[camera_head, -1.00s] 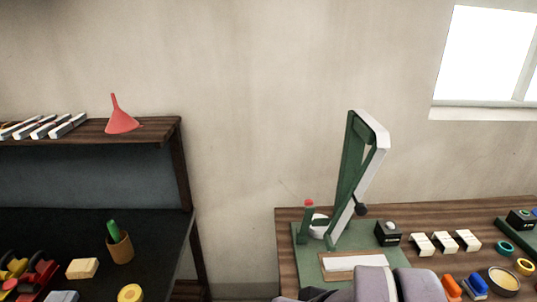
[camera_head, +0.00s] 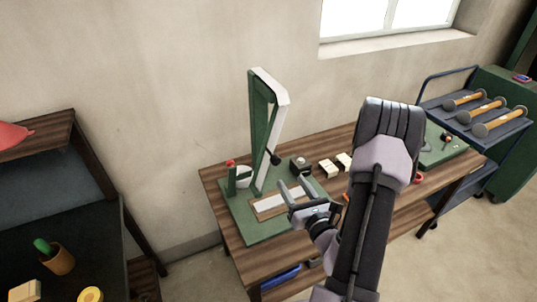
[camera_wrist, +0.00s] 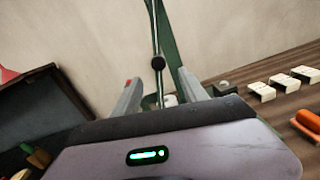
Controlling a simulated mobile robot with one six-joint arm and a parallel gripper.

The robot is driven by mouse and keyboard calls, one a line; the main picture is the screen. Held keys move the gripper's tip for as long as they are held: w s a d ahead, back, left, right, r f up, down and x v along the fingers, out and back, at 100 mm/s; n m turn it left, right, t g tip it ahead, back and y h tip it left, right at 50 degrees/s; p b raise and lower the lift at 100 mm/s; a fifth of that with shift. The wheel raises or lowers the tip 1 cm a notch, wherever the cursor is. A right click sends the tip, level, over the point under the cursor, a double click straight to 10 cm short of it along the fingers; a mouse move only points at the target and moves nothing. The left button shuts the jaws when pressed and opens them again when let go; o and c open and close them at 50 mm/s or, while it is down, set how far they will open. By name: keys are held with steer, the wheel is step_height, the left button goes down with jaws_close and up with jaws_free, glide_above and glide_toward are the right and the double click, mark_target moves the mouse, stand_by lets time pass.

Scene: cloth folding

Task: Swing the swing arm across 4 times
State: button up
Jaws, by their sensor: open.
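The swing arm (camera_head: 279,118) is a tall green and white lever standing upright with a slight tilt on a green base board (camera_head: 238,222). A black knob (camera_head: 275,159) sticks out from its lower half. A short green post with a red tip (camera_head: 230,163) stands at its left. A pale strip in a wooden frame (camera_head: 283,202) lies on the board in front. My gripper (camera_head: 293,185) is open and empty, in front of the lever and lower than the knob. In the wrist view the knob (camera_wrist: 158,63) appears between and beyond my fingertips; no contact shows.
A dark shelf (camera_head: 60,210) stands left, past a gap. A blue cart with hammers (camera_head: 480,110) is at the far right. The wall is close behind.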

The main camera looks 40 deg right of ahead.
mark_target(273, 155)
steer(key=b+x, duration=0.9)
steer(key=x, duration=0.5)
steer(key=shift+w+a, duration=0.1)
steer(key=shift+w, duration=0.25)
steer(key=shift+c, duration=0.2)
jaws_close()
steer(key=shift+f, duration=0.1)
stand_by(0.4)
